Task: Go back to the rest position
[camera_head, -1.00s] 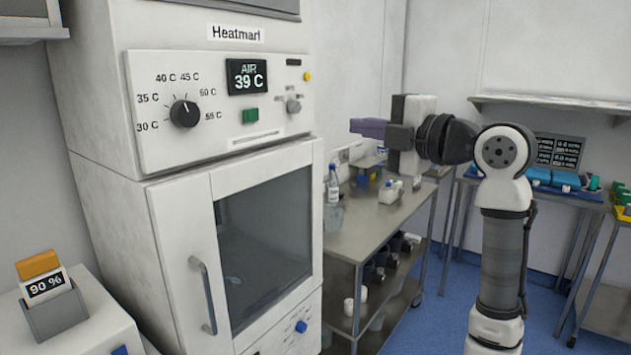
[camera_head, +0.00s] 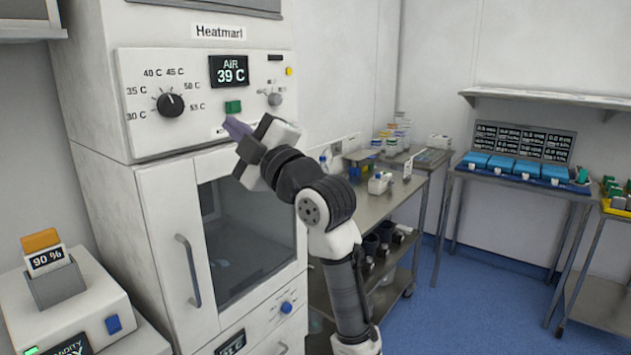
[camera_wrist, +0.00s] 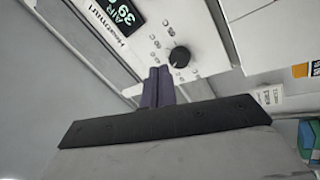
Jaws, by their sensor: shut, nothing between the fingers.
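My gripper (camera_head: 236,128) is raised in front of the white warming cabinet (camera_head: 160,215), near the lower right of its control panel. Its purple fingers are together with nothing between them. In the wrist view the shut fingers (camera_wrist: 158,87) point toward the panel, just below the black dial (camera_wrist: 179,57) in the picture. Whether the fingertips touch the panel cannot be told, but a gap seems to show. The head view shows the dial (camera_head: 170,103), the green button (camera_head: 233,107) and a display (camera_head: 229,70) reading 39 C. My arm hides part of the cabinet's window.
A steel table (camera_head: 385,200) with bottles and small items stands right of the cabinet. Farther right is a table with blue trays (camera_head: 515,167). A white device (camera_head: 75,310) with a 90 % card stands at lower left. Blue floor (camera_head: 470,300) is clear at right.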

